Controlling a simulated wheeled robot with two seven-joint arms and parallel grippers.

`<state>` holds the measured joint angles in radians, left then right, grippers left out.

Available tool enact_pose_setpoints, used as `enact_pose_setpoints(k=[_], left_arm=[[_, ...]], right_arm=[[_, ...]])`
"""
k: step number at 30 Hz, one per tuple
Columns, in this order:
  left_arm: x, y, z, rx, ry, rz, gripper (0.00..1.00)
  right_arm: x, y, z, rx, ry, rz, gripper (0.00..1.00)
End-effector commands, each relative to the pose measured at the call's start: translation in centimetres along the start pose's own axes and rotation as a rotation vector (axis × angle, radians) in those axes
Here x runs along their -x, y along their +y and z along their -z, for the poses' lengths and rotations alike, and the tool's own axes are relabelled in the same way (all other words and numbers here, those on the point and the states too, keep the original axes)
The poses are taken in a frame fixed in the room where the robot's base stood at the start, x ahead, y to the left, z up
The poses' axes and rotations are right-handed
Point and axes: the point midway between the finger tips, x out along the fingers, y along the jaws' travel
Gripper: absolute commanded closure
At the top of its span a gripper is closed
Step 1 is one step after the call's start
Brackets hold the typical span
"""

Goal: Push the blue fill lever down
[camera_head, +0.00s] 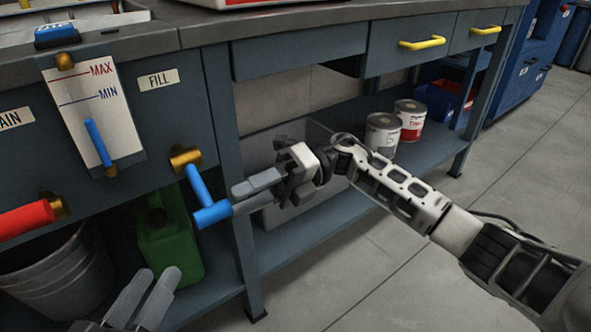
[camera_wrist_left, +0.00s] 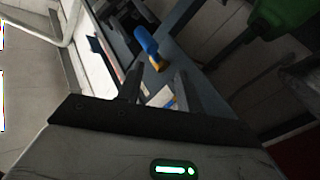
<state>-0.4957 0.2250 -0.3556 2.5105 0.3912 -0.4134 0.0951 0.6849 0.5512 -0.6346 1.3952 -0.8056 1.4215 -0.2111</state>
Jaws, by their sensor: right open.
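The blue fill lever (camera_head: 203,190) hangs from a brass pivot (camera_head: 185,158) below the FILL label (camera_head: 158,79). It slants down and a little right, ending in a blue crossbar. My right gripper (camera_head: 236,199) is open, its fingertips at the right end of the crossbar; whether they touch it cannot be told. My left gripper (camera_head: 158,273) is open and empty at the lower left, below and apart from the lever. In the left wrist view, a blue handle on a brass base (camera_wrist_left: 146,40) shows beyond the left fingers (camera_wrist_left: 158,82).
A gauge plate (camera_head: 95,115) marked MAX and MIN has a blue bar below the MIN line. A red lever (camera_head: 27,219) is at the left. A green can (camera_head: 168,235) and a metal bucket (camera_head: 60,275) stand below. A bench leg (camera_head: 232,165) is behind my right fingers.

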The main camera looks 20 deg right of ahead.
Motion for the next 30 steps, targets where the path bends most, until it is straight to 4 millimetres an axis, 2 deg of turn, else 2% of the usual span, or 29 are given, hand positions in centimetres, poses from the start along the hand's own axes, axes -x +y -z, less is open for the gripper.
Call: enact_pose_setpoints(k=[1,6,12,18,30], left_arm=[[0.2,0.1,-0.3,0.027,-0.02,0.008,0.64],[0.6,0.0,-1.3,0.083,-0.065,0.025,0.64],[0.8,0.0,-1.7,0.089,-0.084,0.031,0.64],[0.8,-0.1,-1.7,0.083,-0.083,0.033,0.64],[0.7,0.0,-1.6,0.079,-0.079,0.029,0.64]], right_arm=[[1.5,0.1,-0.2,-0.002,-0.005,0.003,0.55],[5.4,0.1,-0.1,-0.002,-0.004,0.003,0.55],[8.4,0.0,-0.1,-0.002,-0.002,0.001,0.55],[9.5,0.0,0.0,0.0,-0.001,0.0,0.55],[9.5,0.0,0.0,-0.001,0.0,0.0,0.55]])
